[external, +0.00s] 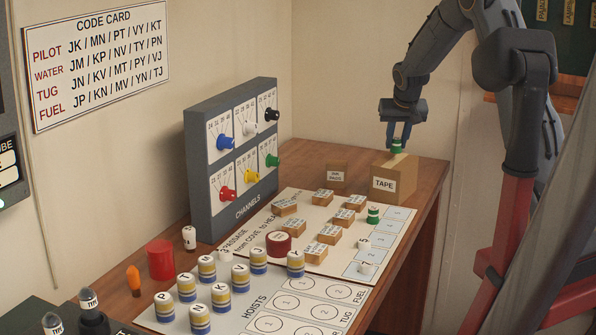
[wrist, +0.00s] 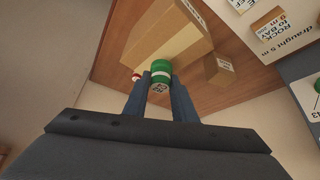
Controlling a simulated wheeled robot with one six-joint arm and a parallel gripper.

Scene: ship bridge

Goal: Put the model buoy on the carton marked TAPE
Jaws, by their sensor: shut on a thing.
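The green model buoy (external: 396,146) is held between the fingers of my gripper (external: 398,139), which is shut on it. The buoy is upright, at the top of the brown carton marked TAPE (external: 406,183); I cannot tell whether it touches the carton or hangs just above it. In the wrist view the green buoy (wrist: 161,68) sits between my two blue fingertips (wrist: 159,82), with the long tan carton (wrist: 167,32) behind it. The buoy's lower part is partly hidden.
A smaller brown carton (external: 337,176) stands left of the TAPE carton. A second green-and-white piece (external: 373,215) stands on the white chart board (external: 318,265) among several wooden blocks. The grey CHANNELS panel (external: 231,150) stands at the left. The wall is close behind the TAPE carton.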

